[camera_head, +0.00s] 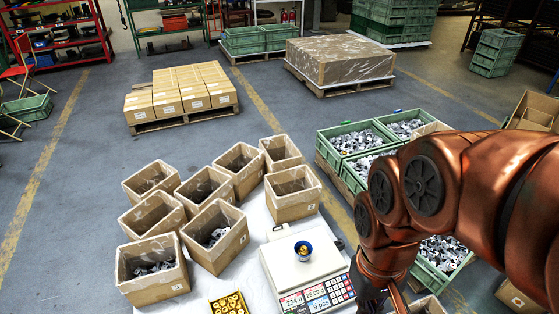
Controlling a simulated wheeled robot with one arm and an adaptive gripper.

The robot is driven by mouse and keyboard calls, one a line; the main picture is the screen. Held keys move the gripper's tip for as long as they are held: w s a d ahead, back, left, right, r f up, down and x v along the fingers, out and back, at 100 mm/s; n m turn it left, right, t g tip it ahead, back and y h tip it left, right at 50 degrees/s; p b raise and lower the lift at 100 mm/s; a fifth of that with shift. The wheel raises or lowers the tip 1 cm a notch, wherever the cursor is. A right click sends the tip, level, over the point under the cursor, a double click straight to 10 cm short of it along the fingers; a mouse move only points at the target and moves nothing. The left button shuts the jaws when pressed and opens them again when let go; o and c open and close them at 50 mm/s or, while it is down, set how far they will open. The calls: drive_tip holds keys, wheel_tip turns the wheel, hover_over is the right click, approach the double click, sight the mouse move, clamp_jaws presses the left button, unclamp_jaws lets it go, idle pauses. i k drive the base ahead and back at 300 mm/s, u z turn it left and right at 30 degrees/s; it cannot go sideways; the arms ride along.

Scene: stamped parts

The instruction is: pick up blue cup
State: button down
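The blue cup (304,249) stands upright on the pan of a white weighing scale (305,275) at the lower middle of the head view. Something gold or yellow shows inside the cup. The scale's displays are lit and a keypad is at its front. My arm comes in from the right and bends down beside the scale, to the right of the cup. My gripper is not clearly seen; the arm's end runs out of the bottom edge of the picture, apart from the cup.
Open cardboard boxes (152,268) crowd the white table left of the scale, some holding metal parts. A yellow tray (229,304) of brass-coloured parts lies at the front. Green crates (351,139) of metal parts stand behind my arm. The space directly above the cup is clear.

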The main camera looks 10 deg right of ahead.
sight(303, 249)
drive_tip(key=z, duration=0.05)
drive_tip(key=k, duration=1.1)
drive_tip(key=u, duration=0.9)
drive_tip(key=i, duration=1.5)
drive_tip(key=z, duration=0.7)
